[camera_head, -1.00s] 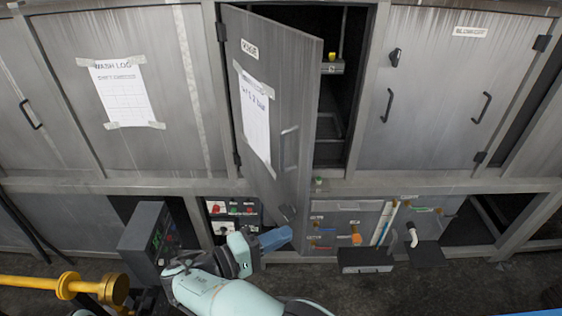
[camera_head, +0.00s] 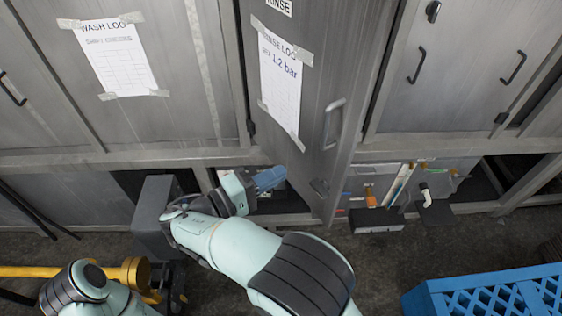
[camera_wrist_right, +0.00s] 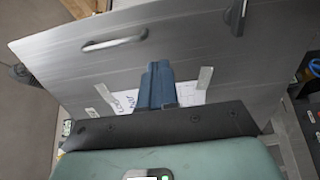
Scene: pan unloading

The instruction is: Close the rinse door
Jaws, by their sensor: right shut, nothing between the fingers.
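The rinse door (camera_head: 312,75) is a grey metal panel with a taped "RINSE LOG" sheet (camera_head: 282,88) and a bar handle (camera_head: 333,123). It stands ajar, swung out from its frame, with its hinge side at the left. My right gripper (camera_head: 270,179) is shut and empty, by the lower left part of the door; I cannot tell if it touches. In the right wrist view, its blue fingers (camera_wrist_right: 156,85) point at the door's outer face (camera_wrist_right: 215,50) and partly cover the sheet. My left arm shows at the lower left, but its gripper is out of view.
A grey control box (camera_head: 158,218) stands left of my right gripper. A yellow pipe (camera_head: 130,271) lies at the lower left. A blue crate (camera_head: 425,300) sits at the lower right. Valves and a black tray (camera_head: 377,219) are below the cabinets. Open floor lies in between.

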